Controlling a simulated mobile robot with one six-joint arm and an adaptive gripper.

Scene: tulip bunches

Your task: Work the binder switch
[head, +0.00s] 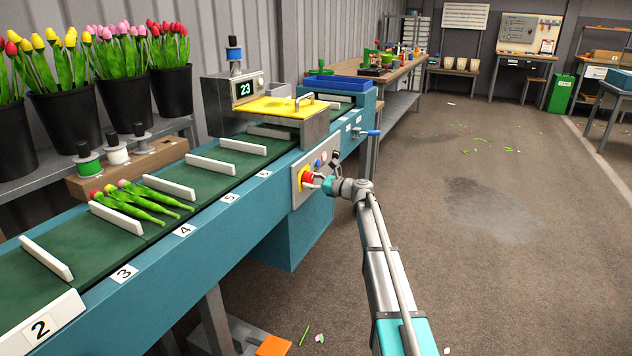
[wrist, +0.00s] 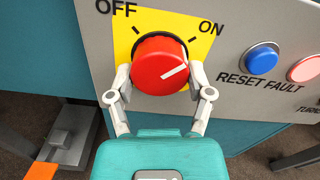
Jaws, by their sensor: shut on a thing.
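The binder switch is a round red knob (wrist: 160,62) on a yellow plate (wrist: 124,44) marked OFF at upper left and ON at upper right. Its white line points right and slightly up, on the ON side. My gripper (wrist: 160,78) is shut on the knob, one finger on its left side and one on its right. In the head view the red knob (head: 307,178) sits on the grey panel (head: 299,200) on the conveyor's side, with my gripper (head: 314,181) at it from the right.
A blue RESET FAULT button (wrist: 262,60) and a pink button (wrist: 306,69) are right of the knob. The binder (head: 280,107), with a display reading 23, stands above. Tulips (head: 130,205) lie on the belt (head: 222,170). The floor at right (head: 500,200) is mostly clear.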

